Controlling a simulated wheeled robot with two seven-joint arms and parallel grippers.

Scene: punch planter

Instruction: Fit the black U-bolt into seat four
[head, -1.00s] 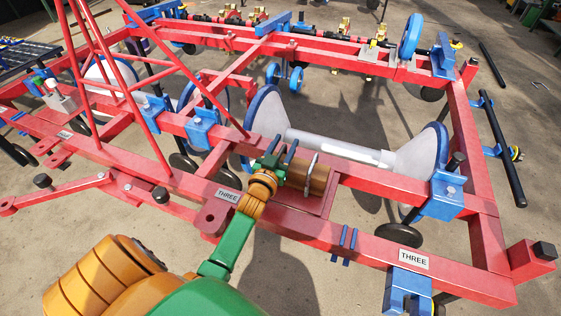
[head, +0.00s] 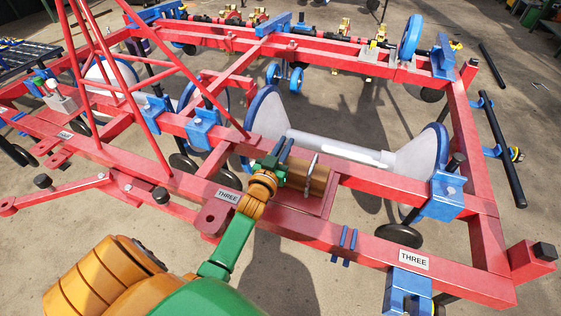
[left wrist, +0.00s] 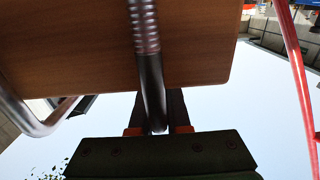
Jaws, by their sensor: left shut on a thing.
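My left gripper (head: 282,152) is shut at the wooden block (head: 317,181), which sits on the red frame. In the left wrist view its dark fingers (left wrist: 153,112) close around the lower part of a U-bolt leg (left wrist: 144,38). The leg is threaded and grey above and darker below, in front of the wooden block (left wrist: 190,45); the rest of this bolt is hidden. A silver U-bolt (head: 311,172) stands at the block beside the gripper, and a silver bend (left wrist: 35,125) shows at left in the wrist view. I cannot tell which seat is four.
The red frame (head: 280,225) carries plates reading THREE (head: 413,260) and (head: 228,196). Blue brackets (head: 440,197) and a slanting red strut (head: 185,70) stand nearby.

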